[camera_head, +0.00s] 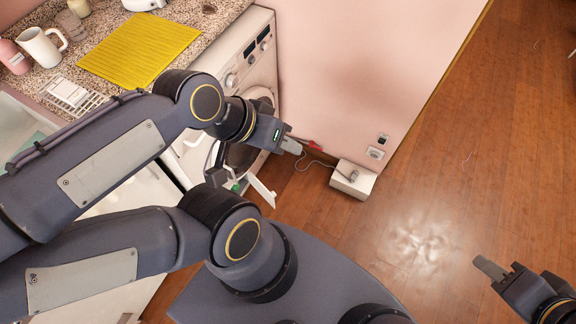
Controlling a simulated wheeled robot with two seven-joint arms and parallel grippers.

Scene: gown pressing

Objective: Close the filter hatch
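The washing machine (262,68) stands under the counter, its round door partly hidden behind my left arm. A white flap (262,192) juts out low at the machine's front; it looks like the filter hatch, standing open. A small green part (236,187) shows beside it. My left gripper (293,146) is in front of the machine, above and to the right of the flap in the picture, apart from it. Its fingers are seen edge-on, so their opening is unclear. My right gripper (490,267) is far right over the floor, away from the machine; its opening is also unclear.
A white box (353,179) with a cable sits on the floor by the pink wall (340,75). A small red item (314,146) shows just beyond my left fingertips. The counter holds a yellow mat (140,49) and a mug (40,47). The wooden floor (410,215) at right is clear.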

